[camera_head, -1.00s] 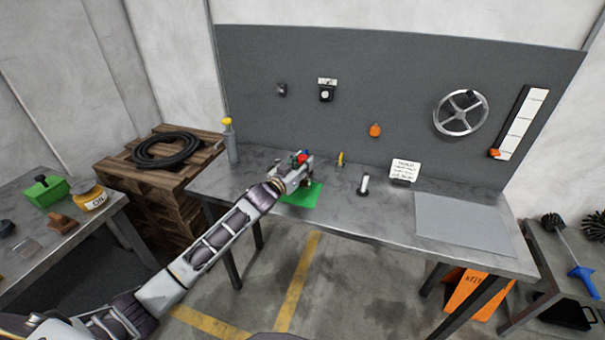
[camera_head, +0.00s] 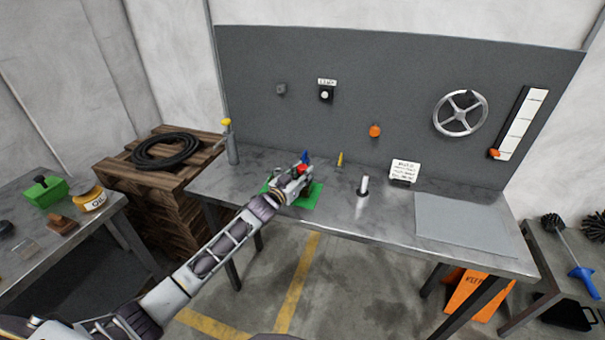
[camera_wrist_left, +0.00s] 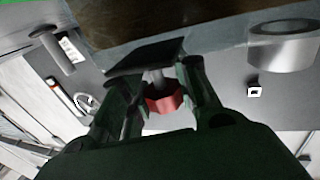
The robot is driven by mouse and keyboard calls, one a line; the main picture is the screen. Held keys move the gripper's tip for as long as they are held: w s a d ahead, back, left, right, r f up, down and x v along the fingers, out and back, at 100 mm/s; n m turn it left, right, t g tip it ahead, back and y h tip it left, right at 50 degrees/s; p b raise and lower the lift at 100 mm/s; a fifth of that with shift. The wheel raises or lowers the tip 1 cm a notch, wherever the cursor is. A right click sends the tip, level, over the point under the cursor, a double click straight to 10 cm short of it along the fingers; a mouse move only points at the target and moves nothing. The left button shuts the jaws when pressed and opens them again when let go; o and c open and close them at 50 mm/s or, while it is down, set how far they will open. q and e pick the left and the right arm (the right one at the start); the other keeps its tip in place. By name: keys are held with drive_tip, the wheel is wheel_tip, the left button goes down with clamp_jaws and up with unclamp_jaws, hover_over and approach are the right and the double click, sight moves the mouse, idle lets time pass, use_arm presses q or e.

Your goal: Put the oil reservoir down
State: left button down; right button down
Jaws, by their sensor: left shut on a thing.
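My left gripper (camera_head: 300,174) is low over the green mat (camera_head: 312,197) on the workbench. In the left wrist view its dark fingers (camera_wrist_left: 163,92) are shut around a red part (camera_wrist_left: 163,98) on a short grey stem, which I take to be the top of the oil reservoir. A broad brown surface (camera_wrist_left: 170,18) lies beyond the fingers there, probably the reservoir's body. In the head view only the red part (camera_head: 302,169) shows, and the gripper hides the rest. I cannot tell whether the reservoir touches the mat. My right gripper is not in view.
A blue pointed thing (camera_head: 305,157) stands just behind the gripper. A grey sheet (camera_head: 465,222) lies bare.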

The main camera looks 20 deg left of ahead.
use_arm(q)
drive_tip(key=c, duration=1.1)
unclamp_jaws()
drive_tip(key=shift+f, duration=0.1)
drive_tip(key=shift+v, duration=6)
